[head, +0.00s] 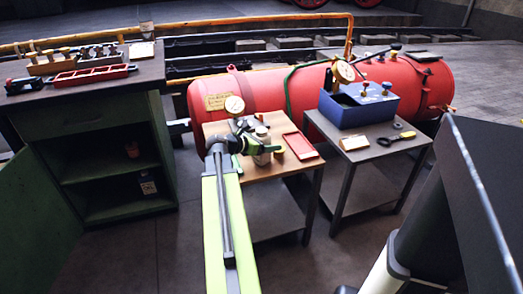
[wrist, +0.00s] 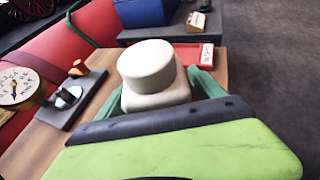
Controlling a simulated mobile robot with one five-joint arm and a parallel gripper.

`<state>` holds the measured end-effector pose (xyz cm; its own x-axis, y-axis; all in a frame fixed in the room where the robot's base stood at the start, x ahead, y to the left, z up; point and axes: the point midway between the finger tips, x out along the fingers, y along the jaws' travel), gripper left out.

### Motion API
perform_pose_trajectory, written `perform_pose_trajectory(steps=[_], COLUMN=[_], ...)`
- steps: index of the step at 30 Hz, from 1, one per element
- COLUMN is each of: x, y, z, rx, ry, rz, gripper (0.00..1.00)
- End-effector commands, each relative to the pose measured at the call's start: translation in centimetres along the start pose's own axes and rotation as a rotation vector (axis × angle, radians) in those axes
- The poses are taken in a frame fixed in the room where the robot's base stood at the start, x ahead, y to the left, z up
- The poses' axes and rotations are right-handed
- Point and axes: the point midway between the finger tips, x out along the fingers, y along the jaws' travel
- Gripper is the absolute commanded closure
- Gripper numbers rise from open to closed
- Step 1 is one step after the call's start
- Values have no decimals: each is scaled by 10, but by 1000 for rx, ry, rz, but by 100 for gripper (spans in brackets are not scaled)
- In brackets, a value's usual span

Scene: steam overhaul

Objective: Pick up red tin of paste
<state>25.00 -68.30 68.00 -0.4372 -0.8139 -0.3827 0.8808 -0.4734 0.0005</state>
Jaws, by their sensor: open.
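My gripper (head: 268,150) is over the wooden-topped table, its green fingers open. In the wrist view a cream jar (wrist: 150,68) with a round lid stands upright between the fingers, one on each side. I cannot tell whether they touch it. No clearly recognisable red tin of paste shows. A small reddish-orange item (head: 132,149) stands on the upper shelf inside the green cabinet, far left of my gripper; it is too small to identify.
A red tray (head: 300,146) lies right of the jar on the wooden table (head: 287,170). A gauge (wrist: 18,88) and a dark block with fittings (wrist: 70,97) sit left. A blue box (head: 358,108) stands on the grey table. A red boiler (head: 285,88) lies behind.

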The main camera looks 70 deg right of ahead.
Motion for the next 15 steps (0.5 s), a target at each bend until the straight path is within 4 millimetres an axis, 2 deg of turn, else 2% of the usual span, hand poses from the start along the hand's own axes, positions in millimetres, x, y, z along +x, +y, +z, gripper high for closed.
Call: perform_pose_trajectory(steps=[2, 15], x=[-1, -2], y=[0, 0], z=[0, 0], rx=[0, 0], ry=[0, 0], rz=[0, 1], gripper=[22, 78])
